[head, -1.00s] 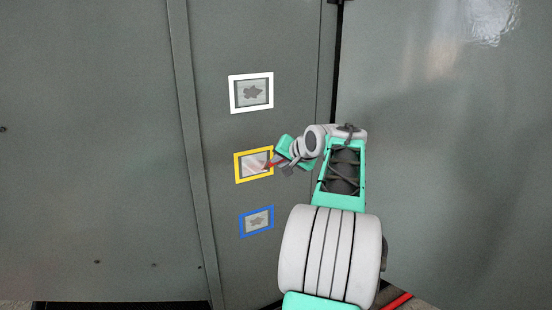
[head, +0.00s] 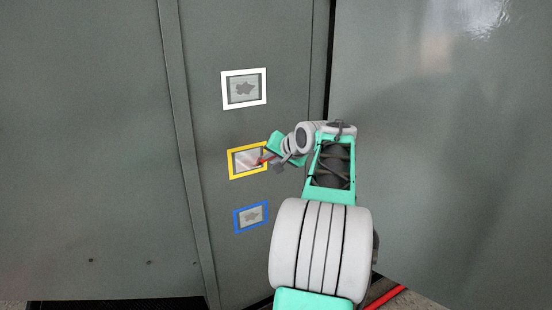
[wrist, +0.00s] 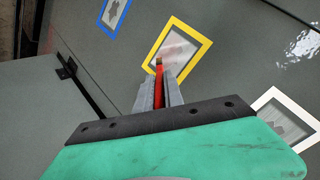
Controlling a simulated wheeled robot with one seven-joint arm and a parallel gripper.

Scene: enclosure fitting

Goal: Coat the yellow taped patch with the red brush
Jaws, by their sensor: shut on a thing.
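The yellow taped patch (head: 236,167) is the middle one of three framed patches on the grey panel. Its inside looks pale and whitish, with no dark blotch that I can make out. It also shows in the wrist view (wrist: 205,45). My gripper (wrist: 161,92) is shut on the red brush (wrist: 159,82), whose tip points into the yellow frame near its lower edge in the wrist view. In the head view the red brush (head: 264,160) reaches the patch's right side. I cannot tell whether the bristles touch the surface.
The white-taped patch (head: 223,90) is above and the blue-taped patch (head: 236,222) below, each with a dark blotch inside. Large grey panels (head: 430,150) stand either side, with a dark gap to the right. A red strip (head: 386,297) lies on the floor.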

